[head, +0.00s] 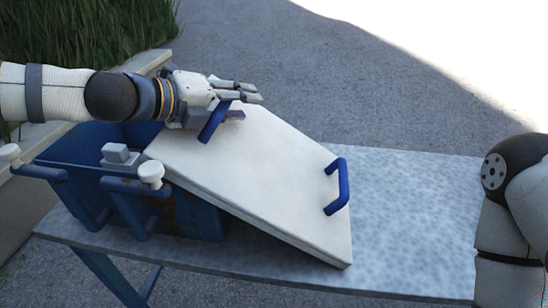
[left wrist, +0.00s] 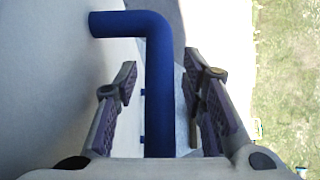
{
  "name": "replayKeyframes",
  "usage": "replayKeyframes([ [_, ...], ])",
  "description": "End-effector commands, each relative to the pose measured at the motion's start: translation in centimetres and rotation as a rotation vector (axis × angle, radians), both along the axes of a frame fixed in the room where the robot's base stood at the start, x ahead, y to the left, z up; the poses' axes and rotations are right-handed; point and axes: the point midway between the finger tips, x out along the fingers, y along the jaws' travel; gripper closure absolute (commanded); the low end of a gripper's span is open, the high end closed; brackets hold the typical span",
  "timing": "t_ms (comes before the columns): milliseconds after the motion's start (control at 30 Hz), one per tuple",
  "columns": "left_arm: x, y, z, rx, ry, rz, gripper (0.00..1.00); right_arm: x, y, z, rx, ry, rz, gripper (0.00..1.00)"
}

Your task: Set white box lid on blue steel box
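The white box lid (head: 260,170) lies tilted in the head view. Its left part is up over the blue steel box (head: 80,177), and its right end slopes down to the table. It has a blue handle near each end: the right handle (head: 339,186) is free, and the left handle (head: 213,122) is under my left gripper (head: 245,92). In the left wrist view that handle (left wrist: 158,85) stands between the spread fingers of the gripper (left wrist: 162,88), with gaps on both sides. My right arm shows at the right edge, but its gripper is out of view.
The grey speckled table (head: 410,200) is bare to the right of the lid. White knobs (head: 150,174) and blue bars stick out from the box's near side. A low stone curb (head: 150,62) and grass (head: 80,30) lie behind at the left.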

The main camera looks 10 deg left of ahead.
Motion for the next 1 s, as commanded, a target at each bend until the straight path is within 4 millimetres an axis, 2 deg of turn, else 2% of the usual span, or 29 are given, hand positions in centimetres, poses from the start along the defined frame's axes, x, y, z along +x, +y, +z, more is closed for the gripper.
replayKeyframes([
  [33, 0.24, -0.21, -0.79, 0.000, 0.010, -0.001, 0.63, -0.39, 0.00, -0.33, 0.000, 0.014, 0.000, 1.00],
  [233, 0.25, -0.24, -0.31, -0.001, 0.003, -0.001, 0.63, -0.24, 0.00, -0.20, 0.000, 0.009, 0.000, 1.00],
  [400, 0.23, -0.22, -0.29, -0.001, 0.003, -0.001, 1.00, -0.22, 0.00, -0.20, 0.000, 0.008, 0.000, 1.00],
  [1000, 0.27, -0.18, -0.16, -0.004, 0.003, 0.002, 1.00, -0.23, 0.00, -0.20, 0.000, 0.008, 0.000, 1.00],
])
